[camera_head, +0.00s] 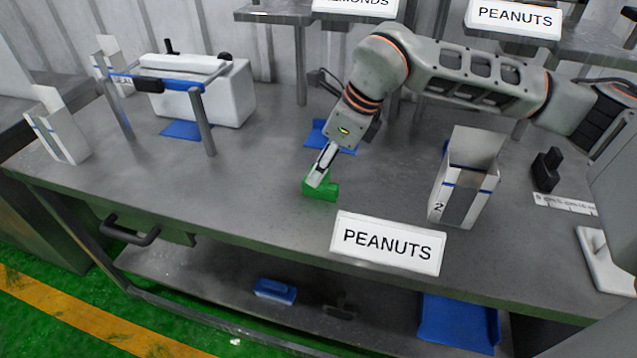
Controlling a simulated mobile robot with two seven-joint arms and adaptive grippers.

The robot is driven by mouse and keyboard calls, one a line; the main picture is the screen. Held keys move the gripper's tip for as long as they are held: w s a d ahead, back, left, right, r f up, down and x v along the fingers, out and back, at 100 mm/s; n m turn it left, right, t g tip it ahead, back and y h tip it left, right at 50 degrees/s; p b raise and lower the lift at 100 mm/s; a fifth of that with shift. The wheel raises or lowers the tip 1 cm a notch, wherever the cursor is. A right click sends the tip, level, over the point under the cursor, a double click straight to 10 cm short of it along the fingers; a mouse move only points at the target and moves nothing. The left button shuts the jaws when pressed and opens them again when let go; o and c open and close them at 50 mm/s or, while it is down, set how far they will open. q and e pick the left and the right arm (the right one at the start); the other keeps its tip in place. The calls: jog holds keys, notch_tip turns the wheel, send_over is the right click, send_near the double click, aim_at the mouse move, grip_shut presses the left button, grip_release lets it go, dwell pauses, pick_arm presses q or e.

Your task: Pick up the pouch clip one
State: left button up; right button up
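A small green block-like piece (322,190) lies on the grey table near its front edge. It may be the pouch clip, but no label on it is readable. My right gripper (319,178) comes down from the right arm, and its fingertips are at the green piece, overlapping its upper left part. The fingers show nearly edge-on, so I cannot tell whether they are closed on it. The piece appears to rest on the table. My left gripper is not in view.
A white open box marked 2 (464,185) stands right of the gripper. A PEANUTS sign (388,243) is at the front edge. A white machine with a blue bar (220,92) stands left. A black object (546,170) is at right. The table's left middle is clear.

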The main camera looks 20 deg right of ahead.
jog(key=x, duration=0.6)
jog(key=shift+r, duration=0.2)
jog(key=c, duration=1)
